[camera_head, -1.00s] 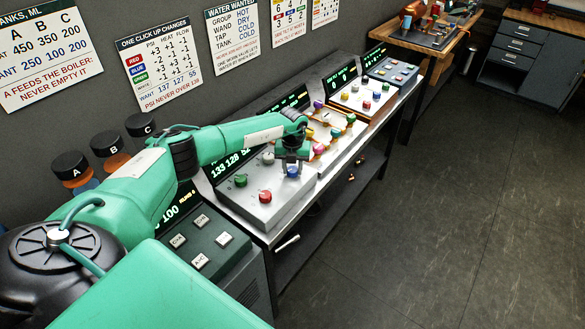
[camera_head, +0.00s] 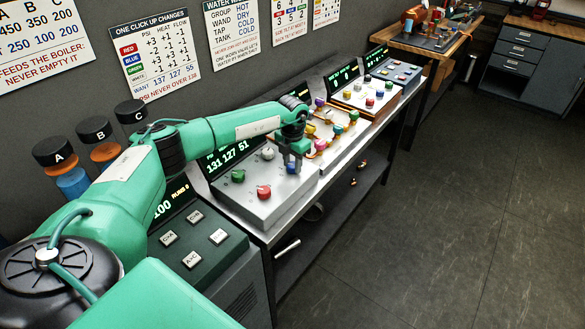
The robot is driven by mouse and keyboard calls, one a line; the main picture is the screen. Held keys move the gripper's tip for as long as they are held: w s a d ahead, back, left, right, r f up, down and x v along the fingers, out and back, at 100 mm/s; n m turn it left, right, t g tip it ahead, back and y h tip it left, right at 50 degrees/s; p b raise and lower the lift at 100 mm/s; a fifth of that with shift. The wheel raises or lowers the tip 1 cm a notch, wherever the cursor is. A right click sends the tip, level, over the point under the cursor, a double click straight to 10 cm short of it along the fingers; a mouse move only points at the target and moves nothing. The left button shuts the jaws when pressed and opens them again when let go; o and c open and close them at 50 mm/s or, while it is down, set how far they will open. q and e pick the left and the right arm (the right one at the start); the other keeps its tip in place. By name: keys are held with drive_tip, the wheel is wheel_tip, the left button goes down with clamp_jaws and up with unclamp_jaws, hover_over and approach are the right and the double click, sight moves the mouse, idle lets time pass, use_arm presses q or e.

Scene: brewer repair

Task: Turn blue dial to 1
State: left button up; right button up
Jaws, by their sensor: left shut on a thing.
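My left gripper (camera_head: 292,164) points down at the right side of the near grey panel (camera_head: 255,207). A red dial (camera_head: 264,192), a green dial (camera_head: 238,176) and a white dial (camera_head: 268,153) stand on the same panel, to the left of the gripper. The panel's display (camera_head: 222,163) reads 131 127 51. My right gripper is not in view.
A chart (camera_head: 157,60) on the wall lists red, blue, green and white changes and wants 137 127 55. A dark button box (camera_head: 195,240) stands in front. A panel with colored knobs (camera_head: 335,135) sits just beyond the gripper. The floor at right is clear.

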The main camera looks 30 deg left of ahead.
use_arm(q)
drive_tip(key=shift+m+b, duration=0.3)
drive_tip(key=shift+m, duration=0.2)
drive_tip(key=o, duration=1)
drive_tip(key=shift+w+f, duration=0.1)
